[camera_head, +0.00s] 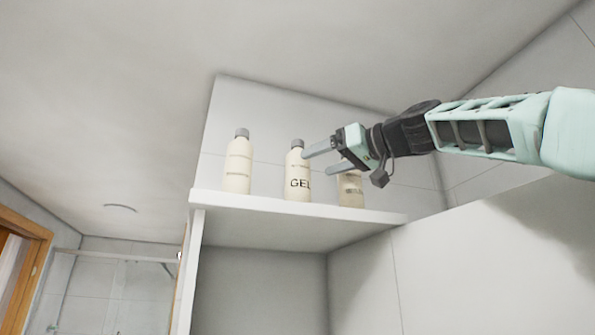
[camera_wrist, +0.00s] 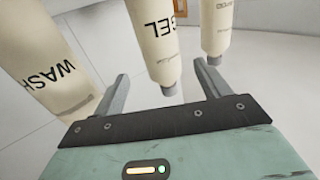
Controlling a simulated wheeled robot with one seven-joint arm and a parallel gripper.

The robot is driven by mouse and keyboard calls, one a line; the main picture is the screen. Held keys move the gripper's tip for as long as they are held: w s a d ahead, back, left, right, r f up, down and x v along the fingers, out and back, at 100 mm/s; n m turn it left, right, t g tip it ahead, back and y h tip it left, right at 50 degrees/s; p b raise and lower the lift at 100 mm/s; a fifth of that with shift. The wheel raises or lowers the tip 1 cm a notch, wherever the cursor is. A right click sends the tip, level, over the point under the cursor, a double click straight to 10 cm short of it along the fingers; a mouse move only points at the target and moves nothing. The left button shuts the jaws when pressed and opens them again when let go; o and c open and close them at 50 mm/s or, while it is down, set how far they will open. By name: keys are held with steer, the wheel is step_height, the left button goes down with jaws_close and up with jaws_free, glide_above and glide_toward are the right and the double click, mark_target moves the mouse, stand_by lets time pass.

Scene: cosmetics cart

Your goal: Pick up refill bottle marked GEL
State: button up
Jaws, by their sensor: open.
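The refill bottle marked GEL (camera_head: 297,183) is a cream bottle with a grey cap, standing upright in the middle of a row of three on a white shelf. In the wrist view, which is turned over, the GEL bottle (camera_wrist: 152,42) shows with its cap downward. My gripper (camera_head: 317,162) reaches in from the right at the height of the bottle's top, its fingers apart and empty. In the wrist view my gripper (camera_wrist: 160,72) has the GEL bottle's cap end between its fingers in the picture; I cannot tell whether they touch it.
A similar bottle (camera_head: 238,167) stands to the left. Another (camera_head: 350,192), partly hidden by my gripper, stands to the right; the wrist view shows a bottle marked WASH (camera_wrist: 45,62) close beside one finger. The white shelf (camera_head: 270,207) has a wall behind it.

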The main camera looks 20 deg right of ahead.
mark_target(309, 166)
steer(key=p+x, duration=0.1)
steer(key=x, duration=0.2)
steer(key=shift+w+a, duration=0.2)
steer(key=shift+w, duration=0.1)
steer(key=p+x, duration=0.4)
steer(key=shift+a+r+p, duration=0.25)
steer(key=shift+r+p, duration=0.05)
steer(key=shift+p, duration=0.1)
steer(key=shift+w+a+f, duration=0.15)
steer(key=shift+w+a, duration=0.05)
steer(key=shift+w, duration=0.2)
steer(key=c, duration=1.2)
